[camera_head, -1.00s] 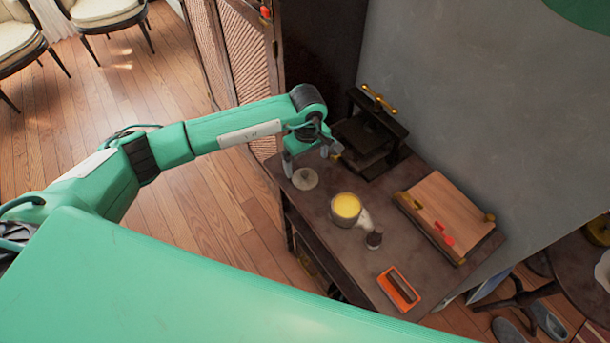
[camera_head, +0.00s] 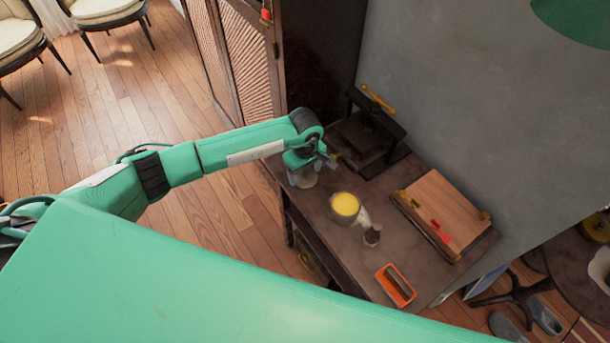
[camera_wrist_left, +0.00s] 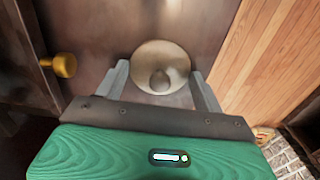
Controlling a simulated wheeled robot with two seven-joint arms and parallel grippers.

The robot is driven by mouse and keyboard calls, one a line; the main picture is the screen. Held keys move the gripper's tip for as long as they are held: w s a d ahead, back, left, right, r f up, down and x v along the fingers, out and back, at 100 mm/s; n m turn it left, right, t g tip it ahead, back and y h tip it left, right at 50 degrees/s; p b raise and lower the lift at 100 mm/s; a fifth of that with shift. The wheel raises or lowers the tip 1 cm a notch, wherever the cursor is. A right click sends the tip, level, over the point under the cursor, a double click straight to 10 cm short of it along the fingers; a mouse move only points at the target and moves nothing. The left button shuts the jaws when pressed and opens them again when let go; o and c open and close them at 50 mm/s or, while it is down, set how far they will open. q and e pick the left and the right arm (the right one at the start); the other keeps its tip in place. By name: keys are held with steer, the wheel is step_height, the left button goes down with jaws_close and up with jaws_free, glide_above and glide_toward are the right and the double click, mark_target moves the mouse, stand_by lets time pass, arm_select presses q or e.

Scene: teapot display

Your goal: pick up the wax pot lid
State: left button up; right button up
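The wax pot lid (camera_wrist_left: 177,57) is a pale round disc with a knob at its middle, lying on the dark table (camera_head: 325,232). In the head view the lid (camera_head: 307,183) is mostly hidden behind my left gripper. My left gripper (camera_wrist_left: 160,84) is open above the lid, with one finger on each side of it in the wrist view. In the head view the left gripper (camera_head: 304,174) points down at the table's left end. The wax pot (camera_head: 345,207), with yellow wax inside, stands uncovered to the right of the lid. My right gripper is not in view.
A dark press (camera_head: 372,135) with a brass handle stands behind the lid. The table's front edge is close to the lid.

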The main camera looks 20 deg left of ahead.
arm_select(q)
steer(key=c, duration=0.4)
steer(key=shift+r, duration=0.1)
